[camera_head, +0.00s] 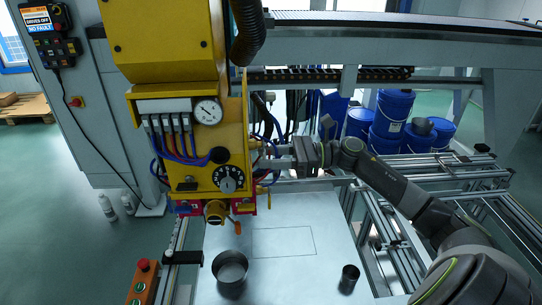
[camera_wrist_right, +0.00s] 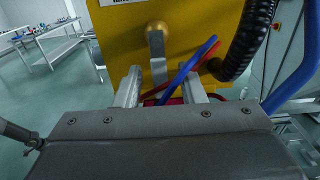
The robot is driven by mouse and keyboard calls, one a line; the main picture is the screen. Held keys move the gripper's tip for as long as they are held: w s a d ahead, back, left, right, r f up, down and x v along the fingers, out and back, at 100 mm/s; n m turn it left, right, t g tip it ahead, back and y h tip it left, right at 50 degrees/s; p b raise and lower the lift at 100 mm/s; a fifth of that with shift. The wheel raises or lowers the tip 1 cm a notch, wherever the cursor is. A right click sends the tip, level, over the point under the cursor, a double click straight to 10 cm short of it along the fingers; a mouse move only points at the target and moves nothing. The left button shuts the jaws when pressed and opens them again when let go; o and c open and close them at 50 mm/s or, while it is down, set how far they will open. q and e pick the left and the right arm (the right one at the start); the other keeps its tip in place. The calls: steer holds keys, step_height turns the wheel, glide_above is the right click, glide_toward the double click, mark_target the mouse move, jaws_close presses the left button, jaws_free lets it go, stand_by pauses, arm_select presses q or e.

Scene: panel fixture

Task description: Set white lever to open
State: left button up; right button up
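The white lever (camera_wrist_right: 157,60) shows in the right wrist view on a yellow panel face, below a brass-coloured round pivot. It hangs downward in that picture. My right gripper (camera_wrist_right: 161,85) is open, with one finger on each side of the lever's lower part and visible space to both. In the head view my right gripper (camera_head: 276,161) is at the right side of the yellow panel unit (camera_head: 205,165). I cannot make out the lever there. My left gripper is in neither view.
Blue and red hoses (camera_wrist_right: 188,68) cross beside the lever, close to the right finger. A black corrugated hose (camera_wrist_right: 250,40) runs to their right. Below the panel, a metal pot (camera_head: 230,268) and a dark cup (camera_head: 348,278) stand on the pale table (camera_head: 285,242). Blue drums (camera_head: 390,115) stand behind.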

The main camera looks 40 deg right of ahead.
steer(key=shift+c, duration=0.5)
jaws_close()
steer(key=s+r+m, duration=0.1)
steer(key=m, duration=0.5)
steer(key=s+a+r+m+p, duration=0.1)
steer(key=m, duration=0.5)
steer(key=s+a+r+m, duration=0.1)
steer(key=m, duration=0.4)
steer(key=shift+r+m, duration=0.3)
steer(key=shift+m, duration=0.1)
